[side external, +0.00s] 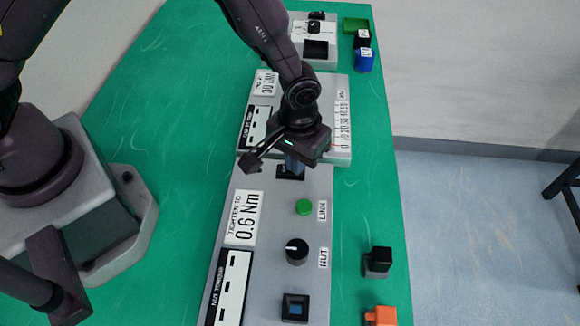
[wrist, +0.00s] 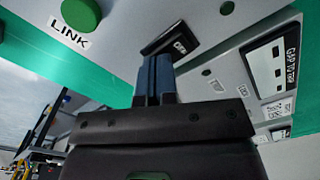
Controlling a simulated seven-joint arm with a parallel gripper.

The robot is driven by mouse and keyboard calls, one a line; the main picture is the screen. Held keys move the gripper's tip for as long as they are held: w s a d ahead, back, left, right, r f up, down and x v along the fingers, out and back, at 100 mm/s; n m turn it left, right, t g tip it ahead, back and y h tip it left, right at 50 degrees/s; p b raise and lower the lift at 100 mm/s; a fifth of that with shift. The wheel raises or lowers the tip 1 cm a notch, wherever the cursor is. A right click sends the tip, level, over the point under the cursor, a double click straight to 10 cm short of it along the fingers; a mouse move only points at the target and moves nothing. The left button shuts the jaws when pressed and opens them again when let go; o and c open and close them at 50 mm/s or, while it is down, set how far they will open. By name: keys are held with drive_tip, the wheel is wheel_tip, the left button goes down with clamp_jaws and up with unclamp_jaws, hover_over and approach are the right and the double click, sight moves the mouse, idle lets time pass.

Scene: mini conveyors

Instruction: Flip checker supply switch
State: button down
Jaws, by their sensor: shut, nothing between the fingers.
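A black switch with a white OFF marking (wrist: 179,42) is set in the grey panel in the wrist view. In the side external view the switch (side external: 284,174) is partly covered by my fingers. My gripper (side external: 293,168) points down at it from above. In the wrist view its two blue fingers (wrist: 154,60) are shut together, with nothing between them. Their tips overlap the edge of the switch; I cannot tell whether they touch it. The lever's tilt is hidden.
A green LINK button (side external: 304,207), a NUT knob (side external: 297,250) and a blue square button (side external: 294,307) share the panel. A black block (side external: 378,260) and an orange block (side external: 381,316) stand to the right. Another grey unit (side external: 345,92) lies just beyond the gripper.

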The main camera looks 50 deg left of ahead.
sight(282, 173)
drive_tip(key=shift+f, duration=0.15)
drive_tip(key=shift+r, duration=3.55)
drive_tip(key=shift+s+a+f+m, duration=0.1)
drive_tip(key=shift+s+a+m, duration=0.05)
drive_tip(key=shift+s+m, duration=0.3)
drive_tip(key=shift+s+a+r+m+g, duration=0.15)
drive_tip(key=shift+s+a+m+g, duration=0.15)
drive_tip(key=shift+s, duration=0.15)
drive_tip(key=shift+s+a+r+m+g, duration=0.1)
drive_tip(key=shift+s+a+m+g, duration=0.15)
drive_tip(key=shift+s, duration=0.2)
drive_tip(key=s+a+r+t, duration=0.2)
drive_tip(key=s+a+r, duration=0.2)
drive_tip(key=r, duration=0.4)
drive_tip(key=s+a+r+t, duration=0.2)
drive_tip(key=s+a+r, duration=0.2)
drive_tip(key=r, duration=0.3)
drive_tip(key=s+a+r+m+t, duration=0.1)
drive_tip(key=s+a+r+t, duration=0.1)
drive_tip(key=s+a+r, duration=0.3)
wheel_tip(282, 173, up, 4)
drive_tip(key=shift+a+f+t, duration=0.2)
drive_tip(key=shift+a+t, duration=0.15)
drive_tip(key=shift+a, duration=0.5)
